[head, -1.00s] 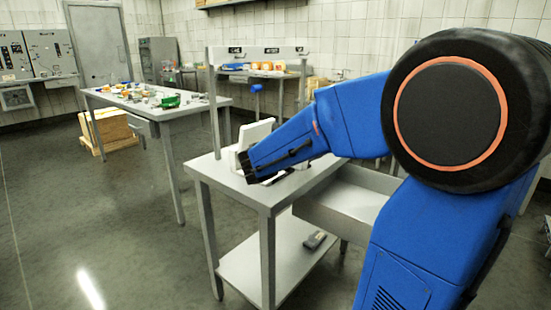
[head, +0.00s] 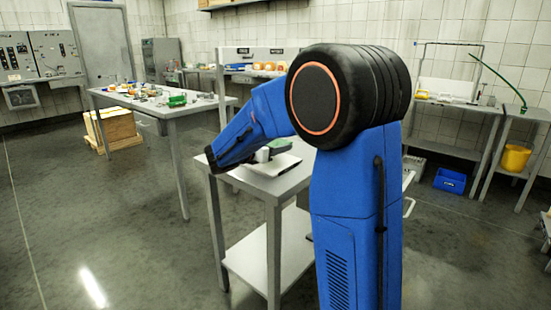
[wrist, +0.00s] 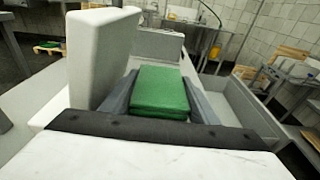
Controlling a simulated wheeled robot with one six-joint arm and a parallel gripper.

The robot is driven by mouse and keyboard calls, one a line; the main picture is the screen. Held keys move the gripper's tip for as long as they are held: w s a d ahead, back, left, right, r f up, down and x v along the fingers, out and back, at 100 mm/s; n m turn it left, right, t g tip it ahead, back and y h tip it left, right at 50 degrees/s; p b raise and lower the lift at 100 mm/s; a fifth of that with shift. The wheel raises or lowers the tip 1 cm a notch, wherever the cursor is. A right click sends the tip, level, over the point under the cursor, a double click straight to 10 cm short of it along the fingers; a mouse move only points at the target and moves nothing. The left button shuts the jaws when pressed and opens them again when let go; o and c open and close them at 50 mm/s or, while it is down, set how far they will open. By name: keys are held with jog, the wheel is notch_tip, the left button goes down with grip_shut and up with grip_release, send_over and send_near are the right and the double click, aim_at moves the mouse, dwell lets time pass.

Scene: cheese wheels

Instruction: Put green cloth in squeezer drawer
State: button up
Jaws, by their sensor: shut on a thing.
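The green cloth (wrist: 160,92) is a folded, flat block in the wrist view. My gripper (wrist: 160,78) has a dark grey finger on each side of it and is shut on it. In the head view, a small greenish patch (head: 279,146) behind my forearm may be the cloth; my fingers there are mostly hidden. A grey, open, box-like drawer (wrist: 238,108) lies right of the gripper in the wrist view. The cloth is apart from its visible wall. Only a strip and handle at the drawer's side (head: 409,207) show past my arm in the head view.
A white upright panel (wrist: 98,55) stands close left of the gripper. The light table (head: 262,187) is below my forearm. A cluttered table (head: 150,104) stands behind left. A blue bin (head: 450,180) and yellow bucket (head: 515,157) are at the right. Floor at the left is clear.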

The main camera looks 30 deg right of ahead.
aim_at(276, 162)
jog(key=shift+w+d+f, duration=0.1)
jog(key=shift+w+f, duration=0.05)
jog(key=shift+f, duration=2.15)
jog(key=shift+f, duration=0.25)
jog(key=o, duration=1.1)
